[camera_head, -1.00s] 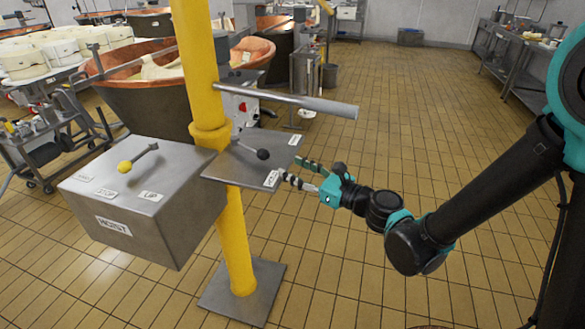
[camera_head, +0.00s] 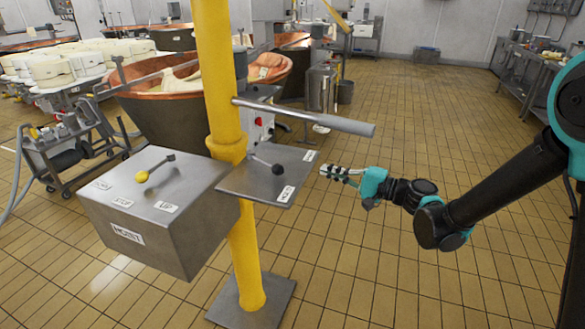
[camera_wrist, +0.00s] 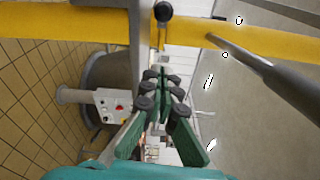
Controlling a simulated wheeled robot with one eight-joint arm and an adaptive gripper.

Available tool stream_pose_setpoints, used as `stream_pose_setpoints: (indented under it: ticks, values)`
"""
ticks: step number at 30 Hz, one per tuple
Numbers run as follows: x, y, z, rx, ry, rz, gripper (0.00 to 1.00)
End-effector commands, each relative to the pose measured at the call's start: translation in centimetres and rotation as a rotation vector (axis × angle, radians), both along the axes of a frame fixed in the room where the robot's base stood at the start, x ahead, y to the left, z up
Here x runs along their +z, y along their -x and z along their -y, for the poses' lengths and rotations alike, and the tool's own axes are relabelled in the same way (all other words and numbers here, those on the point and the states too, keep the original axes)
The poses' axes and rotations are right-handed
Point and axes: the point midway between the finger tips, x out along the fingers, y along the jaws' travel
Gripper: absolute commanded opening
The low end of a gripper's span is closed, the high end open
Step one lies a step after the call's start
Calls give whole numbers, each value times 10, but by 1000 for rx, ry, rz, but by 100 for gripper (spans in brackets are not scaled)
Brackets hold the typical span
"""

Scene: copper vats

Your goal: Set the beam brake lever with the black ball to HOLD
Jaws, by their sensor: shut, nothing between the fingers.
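The beam brake lever with the black ball (camera_head: 277,168) sits on a flat steel plate (camera_head: 240,182) fixed to the yellow post. Its ball points right and toward the front, between two small white labels, one at the right corner (camera_head: 309,156) and one at the front (camera_head: 286,193). I cannot read the labels. My gripper (camera_head: 328,171) is to the right of the plate, apart from the ball, with its fingers shut and empty. In the wrist view the black ball (camera_wrist: 163,11) is at the top edge, beyond my shut fingertips (camera_wrist: 162,82).
A grey steel bar (camera_head: 305,115) juts right from the yellow post (camera_head: 228,90) above the plate. The hoist box (camera_head: 165,230) with a yellow-ball lever (camera_head: 142,176) stands to the left. Copper vats (camera_head: 160,100) are behind. The tiled floor at right is open.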

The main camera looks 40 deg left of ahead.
Motion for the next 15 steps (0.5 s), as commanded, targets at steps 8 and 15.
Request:
stream_pose_setpoints:
  ticks: [8,15]
  values:
    - [0,-8,-2,26,-31,142,0]
    - [0,2,-39,28,-31,141,0]
